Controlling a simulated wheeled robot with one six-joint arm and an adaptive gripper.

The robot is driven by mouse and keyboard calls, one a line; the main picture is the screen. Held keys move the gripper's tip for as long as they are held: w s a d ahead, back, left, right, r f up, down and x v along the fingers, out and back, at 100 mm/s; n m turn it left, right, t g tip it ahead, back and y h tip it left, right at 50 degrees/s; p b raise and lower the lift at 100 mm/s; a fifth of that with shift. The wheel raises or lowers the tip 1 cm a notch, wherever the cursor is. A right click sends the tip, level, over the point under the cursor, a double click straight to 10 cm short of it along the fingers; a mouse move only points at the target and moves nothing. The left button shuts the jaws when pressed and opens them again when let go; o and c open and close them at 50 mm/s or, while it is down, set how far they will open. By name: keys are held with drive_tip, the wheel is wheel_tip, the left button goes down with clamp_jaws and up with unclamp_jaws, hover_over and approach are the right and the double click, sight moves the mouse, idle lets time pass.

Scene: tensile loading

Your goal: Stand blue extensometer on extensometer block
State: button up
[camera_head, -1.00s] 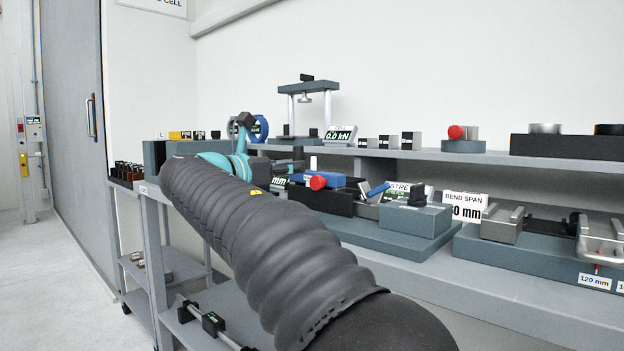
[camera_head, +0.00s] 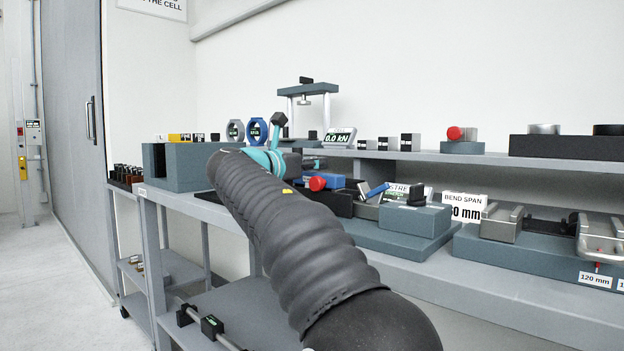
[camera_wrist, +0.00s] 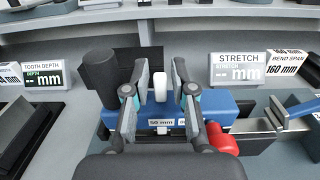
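A blue body labelled 50 mm (camera_wrist: 223,104) lies in the wrist view, with a white upright post at its middle; it looks like the blue extensometer. It also shows in the head view (camera_head: 357,183), partly behind a red knob. My gripper (camera_wrist: 160,83) is open in the wrist view, one finger on each side of the white post, with gaps visible on both sides. In the head view my gripper (camera_head: 314,163) is over the left end of that area, small and partly hidden. I cannot tell which block is the extensometer block; a blue-grey block (camera_head: 413,218) stands right of the blue body.
A red knob (camera_wrist: 222,139) and a black cylinder (camera_wrist: 101,78) stand close to my fingers. A STRETCH display (camera_wrist: 240,70) is at right, a TOOTH DEPTH display (camera_wrist: 42,78) at left. The upper shelf (camera_head: 430,155) runs behind.

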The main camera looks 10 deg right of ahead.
clamp_jaws()
drive_tip(key=shift+r, duration=0.1)
